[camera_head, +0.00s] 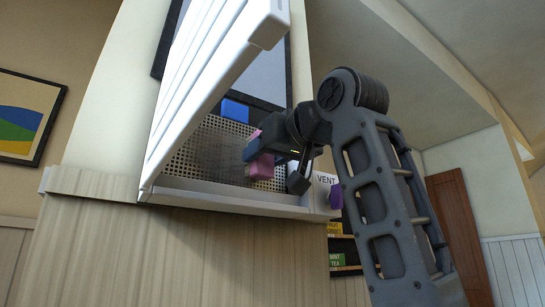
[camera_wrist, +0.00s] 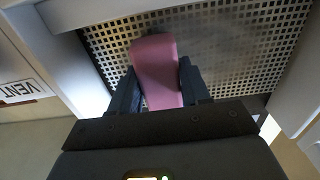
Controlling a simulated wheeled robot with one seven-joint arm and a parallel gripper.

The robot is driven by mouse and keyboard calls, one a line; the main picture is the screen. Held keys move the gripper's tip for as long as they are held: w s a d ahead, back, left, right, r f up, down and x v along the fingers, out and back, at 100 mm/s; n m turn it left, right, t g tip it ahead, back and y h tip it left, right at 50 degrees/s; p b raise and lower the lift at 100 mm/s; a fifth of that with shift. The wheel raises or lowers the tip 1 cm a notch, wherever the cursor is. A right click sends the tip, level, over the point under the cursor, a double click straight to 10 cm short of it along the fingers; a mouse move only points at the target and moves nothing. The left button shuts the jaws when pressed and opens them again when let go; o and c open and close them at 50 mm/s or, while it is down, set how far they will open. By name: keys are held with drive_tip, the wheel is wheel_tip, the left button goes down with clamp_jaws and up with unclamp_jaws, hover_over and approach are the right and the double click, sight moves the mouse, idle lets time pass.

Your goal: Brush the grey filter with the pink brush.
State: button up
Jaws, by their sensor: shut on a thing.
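The pink brush (camera_wrist: 157,72) is held between the two dark fingers of my gripper (camera_wrist: 158,88), which is shut on it. In the head view the brush (camera_head: 262,166) shows at the end of my gripper (camera_head: 272,150), in front of the perforated grey filter (camera_head: 212,148). The filter (camera_wrist: 250,45) fills much of the wrist view behind the brush, with a darker smudged patch near the brush's far end. I cannot tell whether the brush touches the filter.
A white slatted cover (camera_head: 205,75) stands open at the left of the recess. A blue piece (camera_head: 235,110) sits at the filter's upper edge. A VENT label (camera_head: 326,180) and a purple piece (camera_head: 336,195) are at right. Small coloured boxes (camera_head: 336,261) stand on a shelf below.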

drive_tip(key=shift+s+a, duration=0.6)
drive_tip(key=shift+a, duration=0.35)
drive_tip(key=shift+s+a, duration=0.65)
drive_tip(key=shift+a, duration=0.3)
drive_tip(key=shift+s+a, duration=0.6)
drive_tip(key=shift+a, duration=0.35)
drive_tip(key=shift+w+d, duration=0.95)
drive_tip(key=shift+d, duration=0.45)
drive_tip(key=shift+w+d, duration=0.9)
drive_tip(key=shift+d, duration=0.5)
drive_tip(key=shift+w+d, duration=0.95)
drive_tip(key=shift+d, duration=0.45)
drive_tip(key=shift+s+a, duration=0.45)
drive_tip(key=shift+a, duration=0.25)
drive_tip(key=shift+s+a, duration=0.4)
drive_tip(key=shift+a, duration=0.25)
drive_tip(key=shift+s+a, duration=0.45)
drive_tip(key=shift+a, duration=0.25)
drive_tip(key=shift+s+a, duration=0.8)
drive_tip(key=shift+a, duration=0.25)
drive_tip(key=shift+s+a, duration=0.75)
drive_tip(key=shift+a, duration=0.25)
drive_tip(key=shift+v, duration=0.95)
drive_tip(key=b+v, duration=0.1)
drive_tip(key=v, duration=0.6)
drive_tip(key=shift+b, duration=0.4)
